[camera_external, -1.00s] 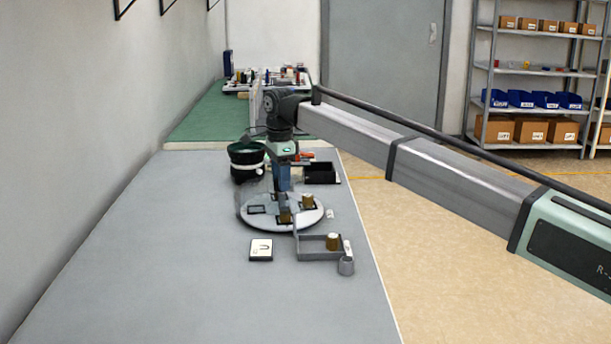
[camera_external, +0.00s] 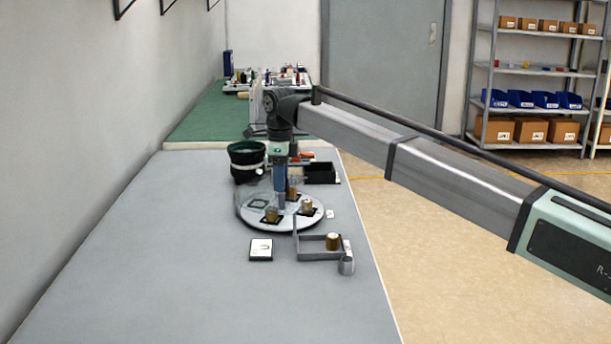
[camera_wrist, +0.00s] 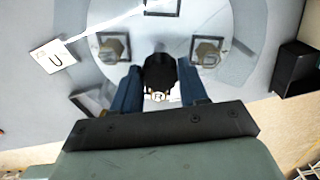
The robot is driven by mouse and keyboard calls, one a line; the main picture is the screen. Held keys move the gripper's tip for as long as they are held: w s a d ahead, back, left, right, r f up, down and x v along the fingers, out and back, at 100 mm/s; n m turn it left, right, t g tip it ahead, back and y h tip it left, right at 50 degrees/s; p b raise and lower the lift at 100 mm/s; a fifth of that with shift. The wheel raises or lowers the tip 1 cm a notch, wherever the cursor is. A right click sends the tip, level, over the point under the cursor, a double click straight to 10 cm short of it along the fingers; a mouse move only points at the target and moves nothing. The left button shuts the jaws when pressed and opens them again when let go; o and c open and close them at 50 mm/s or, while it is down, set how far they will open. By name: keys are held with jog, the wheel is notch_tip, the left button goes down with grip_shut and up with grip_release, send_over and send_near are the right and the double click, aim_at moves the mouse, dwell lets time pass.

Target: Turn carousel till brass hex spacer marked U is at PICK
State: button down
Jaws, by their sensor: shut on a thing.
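The round pale carousel (camera_external: 285,224) carries several square dark-edged nests. Brass hex spacers stand at its front left (camera_external: 271,214), right (camera_external: 307,207) and back (camera_external: 292,193). In the wrist view two spacers (camera_wrist: 113,46) (camera_wrist: 207,51) show in their nests. My gripper (camera_external: 281,204) is down over the carousel. In the wrist view my gripper (camera_wrist: 160,62) has its blue fingers shut on a dark knob (camera_wrist: 158,72). The other spacer letters are not readable. A card marked U (camera_external: 261,249) lies left of the carousel's front.
A grey-walled tray (camera_external: 312,256) at the front holds a brass spacer (camera_external: 333,241). A black bowl feeder (camera_external: 246,162) and a black box (camera_external: 320,173) stand behind. The bench front is clear.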

jog(key=shift+m, duration=2.9)
jog(key=c, duration=0.6)
grip_release()
notch_tip(320, 180, up, 14)
jog(key=shift+f, duration=0.1)
